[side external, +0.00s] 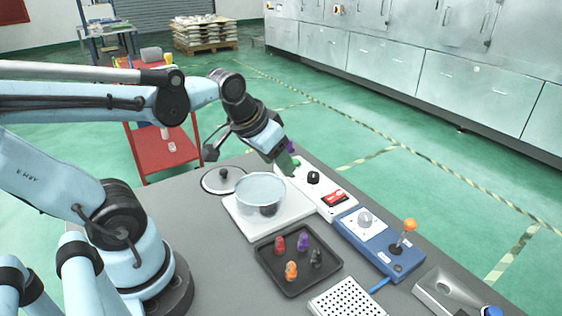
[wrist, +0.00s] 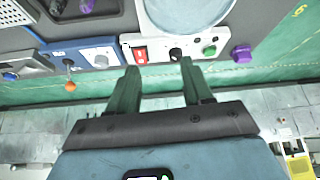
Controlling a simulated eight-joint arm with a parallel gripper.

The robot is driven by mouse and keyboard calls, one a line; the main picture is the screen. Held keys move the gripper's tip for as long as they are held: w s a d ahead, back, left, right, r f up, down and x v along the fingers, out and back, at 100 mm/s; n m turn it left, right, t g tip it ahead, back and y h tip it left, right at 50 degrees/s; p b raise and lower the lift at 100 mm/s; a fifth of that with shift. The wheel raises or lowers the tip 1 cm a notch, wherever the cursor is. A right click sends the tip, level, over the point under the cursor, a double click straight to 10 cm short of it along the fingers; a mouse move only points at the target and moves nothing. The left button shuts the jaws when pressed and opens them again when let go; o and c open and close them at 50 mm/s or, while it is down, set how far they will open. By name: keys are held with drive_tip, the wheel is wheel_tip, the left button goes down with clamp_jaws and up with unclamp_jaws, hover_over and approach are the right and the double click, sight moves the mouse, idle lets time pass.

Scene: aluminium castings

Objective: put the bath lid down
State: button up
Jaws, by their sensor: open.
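The bath lid (side external: 212,183), a pale disc with a dark rim and black knob, appears to lie flat on the grey table beside the bath. The bath (side external: 262,188) is a round clear vessel on a white base, with no lid over it. A dark shape shows low in or through it. The bath also shows at the top of the wrist view (wrist: 185,12). My gripper (side external: 288,164) is open and empty, above the white control panel behind the bath. Its green fingers stand apart in the wrist view (wrist: 160,76). The lid is not seen there.
The white panel (wrist: 155,50) has a red switch, a black knob and a green button. A purple piece (wrist: 242,54) stands near the table edge. A black tray (side external: 268,262) holds several coloured pieces. A blue joystick box (side external: 392,262) and perforated plate (side external: 345,299) lie to the right.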

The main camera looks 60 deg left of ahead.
drive_tip(key=shift+m+t+h, duration=0.4)
drive_tip(key=shift+m+t, duration=0.3)
drive_tip(key=shift+m, duration=0.1)
drive_tip(key=d, duration=0.4)
drive_tip(key=shift+s+d+f, duration=0.15)
drive_tip(key=shift+s+f, duration=0.1)
drive_tip(key=shift+s, duration=0.1)
